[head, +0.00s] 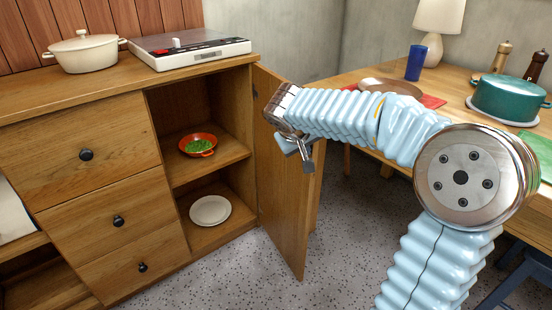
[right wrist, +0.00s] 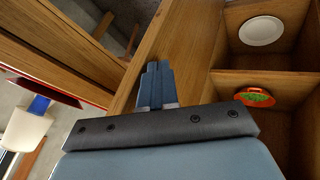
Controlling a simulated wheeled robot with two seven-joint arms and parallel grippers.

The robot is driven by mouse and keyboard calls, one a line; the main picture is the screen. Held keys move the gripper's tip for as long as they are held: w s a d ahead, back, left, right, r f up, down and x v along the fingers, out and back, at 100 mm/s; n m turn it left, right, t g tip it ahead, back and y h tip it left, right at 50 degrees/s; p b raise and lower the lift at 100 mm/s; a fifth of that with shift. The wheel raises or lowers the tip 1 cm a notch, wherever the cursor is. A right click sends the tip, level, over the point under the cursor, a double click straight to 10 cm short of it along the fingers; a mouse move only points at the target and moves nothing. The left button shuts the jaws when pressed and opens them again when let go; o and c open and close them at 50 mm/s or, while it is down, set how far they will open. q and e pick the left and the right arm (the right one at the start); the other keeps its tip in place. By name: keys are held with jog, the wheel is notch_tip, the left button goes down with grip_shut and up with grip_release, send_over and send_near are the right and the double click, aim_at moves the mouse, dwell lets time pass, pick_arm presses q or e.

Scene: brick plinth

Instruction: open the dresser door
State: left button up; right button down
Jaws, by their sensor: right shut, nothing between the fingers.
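The wooden dresser (head: 80,122) stands at the left in the head view. Its door (head: 285,190) is swung wide open on the right side, and the two-shelf compartment shows. My right gripper (head: 306,155) is at the upper part of the door, near its free edge. In the right wrist view its fingers (right wrist: 155,85) are shut together with nothing between them, in front of the door's wooden face (right wrist: 180,45). Whether the fingertips touch the door cannot be told. My left gripper is in neither view.
Inside the compartment are an orange bowl with green contents (head: 198,144) and a white plate (head: 210,210). A white pot (head: 84,54) and a record player (head: 188,48) stand on top. A table (head: 345,78) with a blue cup (head: 415,62) and teal pot (head: 507,98) stands at the right.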

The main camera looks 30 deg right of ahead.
jog(key=d+n+p, duration=0.1)
jog(key=d+p, duration=0.2)
jog(key=d, duration=1.1)
jog(key=shift+d+n+t+y, duration=0.3)
jog(key=shift+d, duration=0.05)
